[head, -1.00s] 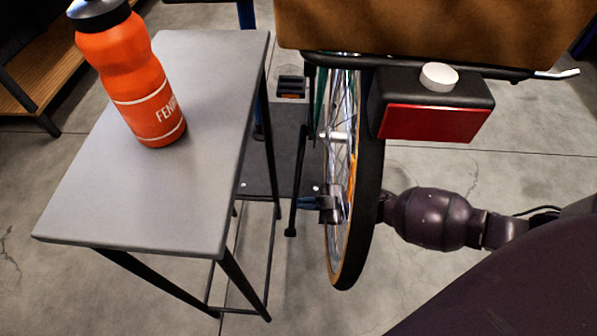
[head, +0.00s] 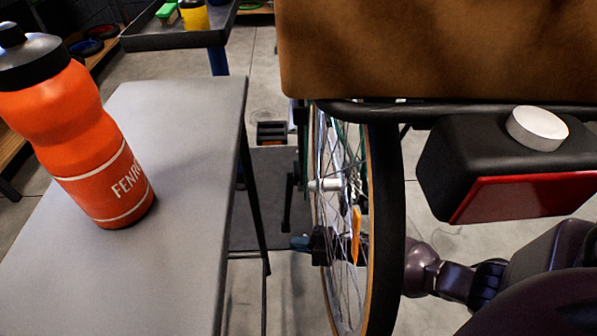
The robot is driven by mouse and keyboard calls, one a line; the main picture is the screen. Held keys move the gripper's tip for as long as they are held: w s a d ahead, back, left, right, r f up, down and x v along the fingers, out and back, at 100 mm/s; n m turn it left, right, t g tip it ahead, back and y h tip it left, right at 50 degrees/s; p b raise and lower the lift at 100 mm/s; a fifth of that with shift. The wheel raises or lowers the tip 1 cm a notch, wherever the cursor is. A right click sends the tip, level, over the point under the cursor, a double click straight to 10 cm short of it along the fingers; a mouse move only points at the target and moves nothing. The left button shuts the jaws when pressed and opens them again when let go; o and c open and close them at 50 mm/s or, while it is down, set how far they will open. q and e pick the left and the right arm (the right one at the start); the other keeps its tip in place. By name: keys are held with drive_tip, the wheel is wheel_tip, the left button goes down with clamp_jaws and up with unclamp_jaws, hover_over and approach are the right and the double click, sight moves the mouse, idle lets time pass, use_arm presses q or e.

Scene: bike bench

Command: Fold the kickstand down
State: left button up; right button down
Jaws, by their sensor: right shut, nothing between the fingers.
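The bike stands with its rear wheel (head: 386,220) toward me. A thin dark bar, which looks like the kickstand (head: 287,205), shows on the wheel's left side and points down; its upper end is hard to make out. My right arm comes in from the right behind the tyre. My right gripper (head: 300,243) shows past the spokes at the wheel's left side, with its fingers shut and empty. It is just below and to the right of the bar's lower end; I cannot tell whether they touch. My left gripper is out of view.
A grey side table (head: 165,110) with an orange bottle (head: 100,165) stands close on the left. A brown bag (head: 430,50) and a black box with a red reflector (head: 520,198) overhang the wheel. A pedal (head: 271,132) shows beyond, and a dark tray (head: 180,38) stands farther back.

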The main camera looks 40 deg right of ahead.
drive_tip(key=w+d+f+n+t, duration=0.1)
drive_tip(key=w+d+n, duration=0.2)
drive_tip(key=w, duration=0.2)
drive_tip(key=shift+d+f, duration=0.15)
drive_tip(key=shift+f, duration=0.1)
drive_tip(key=shift+s, duration=0.1)
idle(0.6)
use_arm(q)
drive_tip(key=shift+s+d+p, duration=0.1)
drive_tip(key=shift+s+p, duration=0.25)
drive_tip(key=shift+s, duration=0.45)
use_arm(e)
drive_tip(key=s+a+f+v, duration=0.1)
drive_tip(key=a+v, duration=0.1)
drive_tip(key=v, duration=1)
drive_tip(key=shift+s+d+f, duration=0.25)
drive_tip(key=shift+s+f, duration=0.15)
drive_tip(key=shift+s, duration=0.2)
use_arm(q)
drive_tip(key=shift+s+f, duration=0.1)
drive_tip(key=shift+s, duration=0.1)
